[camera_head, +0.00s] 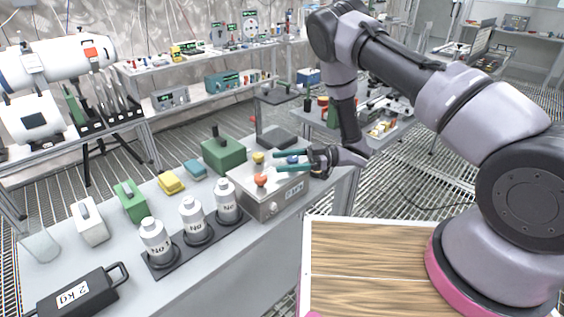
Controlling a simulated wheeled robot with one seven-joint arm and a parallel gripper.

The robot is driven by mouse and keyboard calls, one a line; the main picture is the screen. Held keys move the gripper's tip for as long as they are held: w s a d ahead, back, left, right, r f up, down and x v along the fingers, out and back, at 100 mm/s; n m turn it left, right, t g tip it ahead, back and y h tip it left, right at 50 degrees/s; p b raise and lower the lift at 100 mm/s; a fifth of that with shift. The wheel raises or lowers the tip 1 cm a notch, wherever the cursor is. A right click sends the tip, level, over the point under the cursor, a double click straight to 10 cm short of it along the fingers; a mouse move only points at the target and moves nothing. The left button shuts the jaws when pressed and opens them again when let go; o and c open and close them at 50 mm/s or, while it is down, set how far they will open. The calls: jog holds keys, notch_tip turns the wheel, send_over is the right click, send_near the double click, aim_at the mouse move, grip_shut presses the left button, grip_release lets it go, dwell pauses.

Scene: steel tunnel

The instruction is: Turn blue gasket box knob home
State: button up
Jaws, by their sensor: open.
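The gasket box (250,203) is a grey metal box with a pale top, near the right end of the workbench. A blue knob (292,159) shows at its back right, a yellow knob (258,157) at its back left and an orange-red knob (261,180) at the front. My gripper (278,161) reaches in from the right over the box top, its two teal fingers apart and pointing left. The blue knob appears between the fingers in this view. I cannot tell whether they touch it. The fingers hide part of the box top.
White bottles (192,219) stand on a dark tray left of the box. A green box (224,153) with a black handle is behind it, and a dark stand (277,138) is behind the gripper. A black 2 kg weight (72,296) lies at the bench's front left.

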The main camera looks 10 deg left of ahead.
jog(key=shift+s+a, duration=0.1)
jog(key=shift+a, duration=0.25)
grip_shut()
jog(key=shift+m+t, duration=0.3)
jog(key=shift+t, duration=0.2)
